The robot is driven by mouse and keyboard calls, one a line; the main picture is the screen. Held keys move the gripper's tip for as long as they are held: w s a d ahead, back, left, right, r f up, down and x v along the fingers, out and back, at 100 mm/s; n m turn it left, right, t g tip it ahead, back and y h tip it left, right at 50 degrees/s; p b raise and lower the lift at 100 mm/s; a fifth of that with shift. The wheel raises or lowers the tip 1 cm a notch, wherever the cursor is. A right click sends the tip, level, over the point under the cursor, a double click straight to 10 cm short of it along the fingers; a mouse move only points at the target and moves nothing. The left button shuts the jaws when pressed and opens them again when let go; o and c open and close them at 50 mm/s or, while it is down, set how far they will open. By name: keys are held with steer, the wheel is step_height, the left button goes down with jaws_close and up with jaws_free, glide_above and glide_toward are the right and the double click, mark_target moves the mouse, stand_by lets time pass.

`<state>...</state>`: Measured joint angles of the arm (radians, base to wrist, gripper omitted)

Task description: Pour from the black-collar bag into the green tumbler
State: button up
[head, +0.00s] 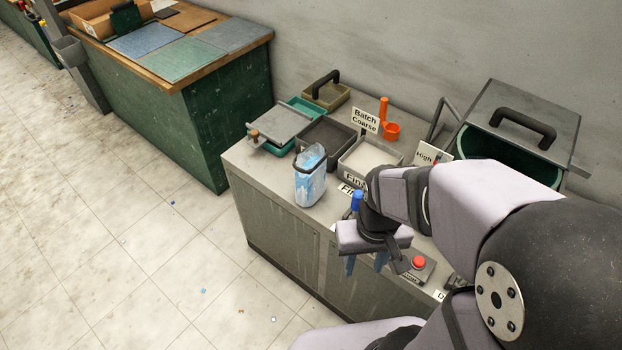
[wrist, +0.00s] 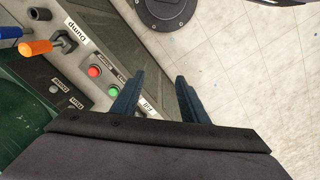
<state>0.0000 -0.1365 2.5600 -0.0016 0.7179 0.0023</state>
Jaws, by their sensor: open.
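A blue and white bag (head: 311,186) with a dark collar around its top stands upright on the grey bench in the head view. A green rounded vessel (head: 540,169), apparently the tumbler, is at the bench's right end, partly hidden by my arm. A grey panel with a black handle (head: 524,128) sits above and behind its dark opening. A dark green surface (wrist: 22,125) at the left of the wrist view may be the same vessel. My gripper (head: 366,263) is open and empty, pointing down by the bench's front edge, right of the bag and apart from it. Its fingers show in the wrist view (wrist: 159,76).
A pale-filled tray (head: 370,158), a dark tray (head: 325,142) and a teal lidded tray (head: 277,128) stand behind the bag. A "Batch Coarse" sign (head: 365,121) stands there. A red button (head: 419,262) and levers (wrist: 36,47) are near my gripper. Open floor lies left.

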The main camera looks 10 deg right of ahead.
steer(key=o, duration=0.8)
